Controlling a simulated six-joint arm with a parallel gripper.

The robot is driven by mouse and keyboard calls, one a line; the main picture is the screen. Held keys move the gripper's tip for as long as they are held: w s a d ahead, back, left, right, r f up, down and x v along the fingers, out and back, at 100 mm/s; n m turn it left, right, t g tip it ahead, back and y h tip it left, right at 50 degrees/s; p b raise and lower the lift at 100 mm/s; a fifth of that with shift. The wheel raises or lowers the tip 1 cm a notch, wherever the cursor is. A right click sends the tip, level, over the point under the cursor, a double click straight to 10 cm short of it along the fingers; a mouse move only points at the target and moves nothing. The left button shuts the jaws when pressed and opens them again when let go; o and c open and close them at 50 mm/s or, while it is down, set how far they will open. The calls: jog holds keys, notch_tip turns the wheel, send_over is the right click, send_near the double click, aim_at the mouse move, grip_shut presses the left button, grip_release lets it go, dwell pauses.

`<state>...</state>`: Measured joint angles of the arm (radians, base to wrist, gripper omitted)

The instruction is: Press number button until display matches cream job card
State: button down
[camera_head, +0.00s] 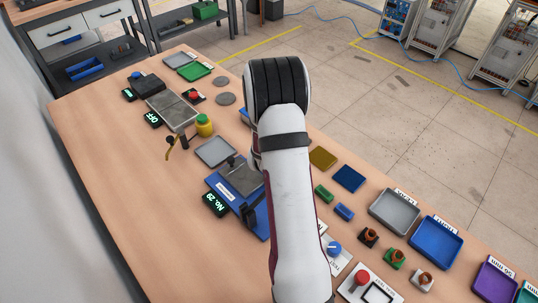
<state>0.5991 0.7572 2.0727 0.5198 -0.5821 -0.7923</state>
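A small dark display (215,203) with green characters stands at the left side of a blue device (228,192) with a grey plate on top. It seems to read "No. 29", but the characters are small and tilted. A second green display (153,120) farther back seems to read "OFF". I cannot make out a cream job card or the number button; my arm covers the middle of the table. My gripper does not show; it is probably hidden behind my arm, so its opening and contact cannot be seen.
A panel with a blue knob (334,249) and a panel with a red button (361,277) lie right of my arm. Grey (395,212) and blue (436,243) trays stand at the right edge. The table's left front is clear.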

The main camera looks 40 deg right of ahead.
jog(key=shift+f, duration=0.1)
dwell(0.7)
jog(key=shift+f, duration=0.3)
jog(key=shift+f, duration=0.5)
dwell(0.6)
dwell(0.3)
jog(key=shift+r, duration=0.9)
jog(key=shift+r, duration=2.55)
